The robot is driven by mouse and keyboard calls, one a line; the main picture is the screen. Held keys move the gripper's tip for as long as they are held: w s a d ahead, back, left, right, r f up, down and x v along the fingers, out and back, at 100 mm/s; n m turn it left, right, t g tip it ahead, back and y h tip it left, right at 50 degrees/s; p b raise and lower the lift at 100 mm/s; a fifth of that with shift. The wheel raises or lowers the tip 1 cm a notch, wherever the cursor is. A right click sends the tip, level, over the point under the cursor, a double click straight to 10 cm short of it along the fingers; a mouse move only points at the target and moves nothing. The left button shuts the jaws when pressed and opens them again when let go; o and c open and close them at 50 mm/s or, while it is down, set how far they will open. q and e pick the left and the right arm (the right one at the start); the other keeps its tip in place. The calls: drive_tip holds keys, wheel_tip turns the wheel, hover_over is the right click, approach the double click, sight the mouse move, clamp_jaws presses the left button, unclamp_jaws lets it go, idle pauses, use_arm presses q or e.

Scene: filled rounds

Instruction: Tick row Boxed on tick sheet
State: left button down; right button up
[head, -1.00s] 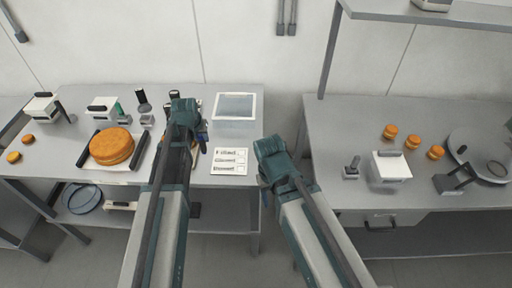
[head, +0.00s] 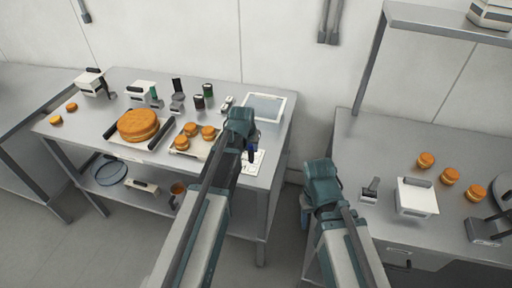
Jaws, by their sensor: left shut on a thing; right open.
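The white tick sheet (head: 259,157) lies on the left table near its right front corner. My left gripper (head: 250,154) is over the sheet and hides most of it; the row labels and any mark cannot be read. That gripper is shut on a small dark pen-like thing, mostly hidden by the fingers. I cannot tell whether its tip touches the paper. My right gripper (head: 306,212) is open and empty, over the gap in front of the right table.
A large orange round (head: 138,124) sits on a tray, with small rounds (head: 190,130) beside it. The right table (head: 380,145) holds a white box (head: 416,197), a stamp-like tool (head: 371,189) and several small rounds.

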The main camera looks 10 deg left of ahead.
sight(251, 152)
use_arm(q)
drive_tip(key=shift+d+f+b, duration=0.15)
drive_tip(key=shift+f+b, duration=0.3)
drive_tip(key=shift+f, duration=0.35)
wheel_tip(251, 152, up, 5)
drive_tip(key=p, duration=0.5)
drive_tip(key=shift+s, duration=0.1)
wheel_tip(251, 152, down, 6)
drive_tip(key=b, duration=0.6)
drive_tip(key=shift+f, duration=0.25)
drive_tip(key=shift+f+b, duration=0.45)
drive_tip(key=shift+b, duration=0.25)
idle(0.8)
wheel_tip(251, 152, up, 7)
drive_tip(key=p, duration=0.7)
idle(0.6)
